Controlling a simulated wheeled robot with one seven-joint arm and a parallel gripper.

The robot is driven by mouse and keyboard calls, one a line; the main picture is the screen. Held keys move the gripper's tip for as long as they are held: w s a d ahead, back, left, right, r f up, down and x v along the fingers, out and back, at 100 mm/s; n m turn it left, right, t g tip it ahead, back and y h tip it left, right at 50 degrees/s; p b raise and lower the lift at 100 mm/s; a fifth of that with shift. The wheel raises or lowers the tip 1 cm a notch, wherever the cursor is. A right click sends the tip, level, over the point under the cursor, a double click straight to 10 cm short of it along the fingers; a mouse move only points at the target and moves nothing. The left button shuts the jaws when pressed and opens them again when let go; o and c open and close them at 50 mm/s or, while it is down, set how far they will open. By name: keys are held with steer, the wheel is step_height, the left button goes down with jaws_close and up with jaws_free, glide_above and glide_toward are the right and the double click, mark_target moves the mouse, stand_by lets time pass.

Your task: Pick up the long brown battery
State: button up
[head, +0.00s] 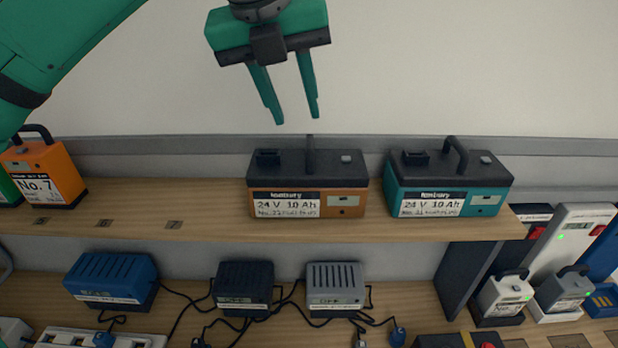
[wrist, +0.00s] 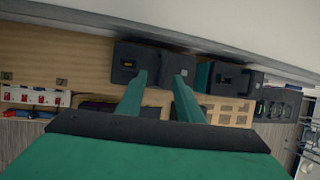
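The long brown battery (head: 340,203) stands upright on the upper wooden shelf in the head view. It has a brown body, a black top with a raised handle, and a white "24 V 10 Ah" label. My green gripper (head: 294,120) is open and empty above it, slightly to its left, with the fingers pointing down and apart from the handle. In the wrist view, my gripper's fingers (wrist: 158,78) spread in front of a dark battery top (wrist: 143,62), which appears to be the brown battery's; its brown sides are hidden there.
A long teal battery (head: 450,190) stands close to the right of the brown one. An orange "No. 7" battery (head: 45,175) stands at the far left. The shelf (head: 200,212) is clear between. Blue, black and grey chargers with cables sit on the lower surface.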

mark_target(309, 139)
steer(key=shift+x, duration=1.2)
steer(key=shift+d+x, duration=0.15)
steer(key=shift+x, duration=1.3)
steer(key=shift+d+x, duration=0.15)
steer(key=shift+x, duration=1.3)
steer(key=shift+w+r, duration=0.1)
steer(key=shift+w, duration=0.05)
jaws_close()
steer(key=shift+a, duration=0.1)
steer(key=shift+r, duration=0.15)
